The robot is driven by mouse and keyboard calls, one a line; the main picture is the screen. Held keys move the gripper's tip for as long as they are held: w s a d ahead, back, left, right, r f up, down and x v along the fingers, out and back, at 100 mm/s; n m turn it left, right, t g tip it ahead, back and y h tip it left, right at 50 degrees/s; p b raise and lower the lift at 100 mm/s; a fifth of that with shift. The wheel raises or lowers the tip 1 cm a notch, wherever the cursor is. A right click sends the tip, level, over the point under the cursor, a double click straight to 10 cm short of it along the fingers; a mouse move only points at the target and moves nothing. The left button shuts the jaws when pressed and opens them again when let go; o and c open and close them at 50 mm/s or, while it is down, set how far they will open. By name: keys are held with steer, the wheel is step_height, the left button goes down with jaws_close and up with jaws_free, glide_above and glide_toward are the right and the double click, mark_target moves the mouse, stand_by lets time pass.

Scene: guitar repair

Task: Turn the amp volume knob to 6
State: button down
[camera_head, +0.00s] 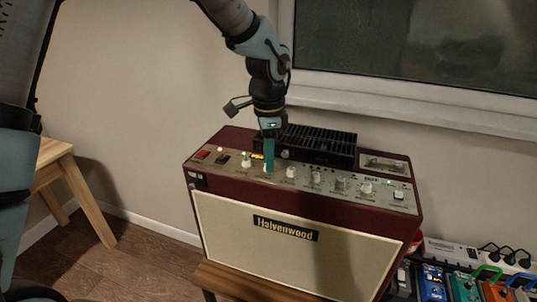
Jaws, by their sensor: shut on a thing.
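The amp (255,235) is a dark red box with a cream front marked "Halvenwood". Its control panel (303,184) runs along the top front edge with a row of several pale knobs. My gripper (268,165) points down from above and is shut on a knob (267,170), the second pale one from the left. Its fingers cover most of that knob. The labels and numbers are too small to read, so I cannot tell the knob's setting or which knob is the volume.
A black finned unit (318,147) sits on the amp top just behind my gripper. Neighbouring knobs (246,163) (291,172) stand close on both sides. Red and black switches (202,155) are at the panel's left end. Pedals (465,288) and a power strip (460,250) lie lower right.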

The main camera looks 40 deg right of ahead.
steer(key=shift+m+p, duration=0.45)
steer(key=shift+m, duration=0.75)
steer(key=c, duration=0.7)
jaws_free()
step_height(320, 180, up, 11)
steer(key=shift+f+b, duration=0.1)
steer(key=shift+b, duration=1.15)
